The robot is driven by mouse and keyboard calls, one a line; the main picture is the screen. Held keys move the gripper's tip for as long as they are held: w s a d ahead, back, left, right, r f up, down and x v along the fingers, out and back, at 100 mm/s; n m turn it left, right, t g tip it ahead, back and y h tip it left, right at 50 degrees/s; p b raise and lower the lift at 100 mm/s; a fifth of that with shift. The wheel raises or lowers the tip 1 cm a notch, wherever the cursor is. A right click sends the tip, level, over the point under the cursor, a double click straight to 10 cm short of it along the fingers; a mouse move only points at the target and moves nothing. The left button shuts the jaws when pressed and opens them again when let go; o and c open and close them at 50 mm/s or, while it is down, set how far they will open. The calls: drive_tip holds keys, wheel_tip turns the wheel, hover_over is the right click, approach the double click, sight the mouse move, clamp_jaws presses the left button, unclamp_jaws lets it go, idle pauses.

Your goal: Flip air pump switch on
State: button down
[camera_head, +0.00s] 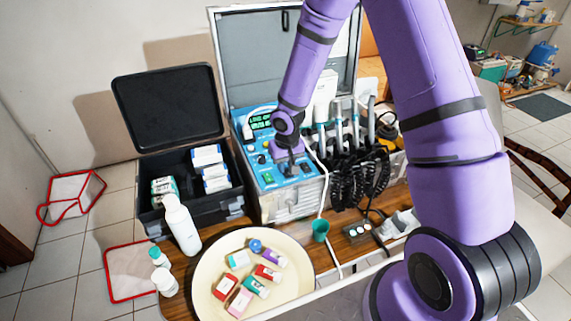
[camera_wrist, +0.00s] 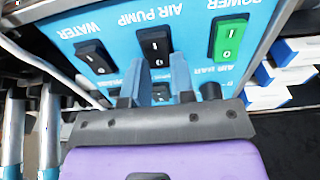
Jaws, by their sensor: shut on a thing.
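The blue control panel (camera_head: 262,155) is the front of the dental unit in the open case. In the wrist view the panel is upside down. The black air pump switch (camera_wrist: 155,43) sits between the black water switch (camera_wrist: 95,57) and the green power switch (camera_wrist: 228,40). My gripper (camera_wrist: 161,68) is at the near end of the air pump switch, one finger on each side, shut on it. In the head view my gripper (camera_head: 291,168) is against the lower panel and hides the air pump switch. Which way that switch is tipped is unclear.
Handpieces with coiled black hoses (camera_head: 350,175) hang right of the panel. An open black case (camera_head: 185,160) with boxes stands at left. A cream round tray (camera_head: 215,262), a white bottle (camera_head: 181,225) and a green cup (camera_head: 320,229) are in front.

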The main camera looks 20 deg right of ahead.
sight(290, 178)
drive_tip(key=shift+s+t, duration=0.3)
drive_tip(key=shift+t, duration=0.7)
drive_tip(key=c, duration=1)
unclamp_jaws()
drive_tip(key=shift+r, duration=0.1)
drive_tip(key=shift+o, duration=0.2)
drive_tip(key=shift+r, duration=0.1)
drive_tip(key=v, duration=1)
drive_tip(key=shift+r, duration=0.3)
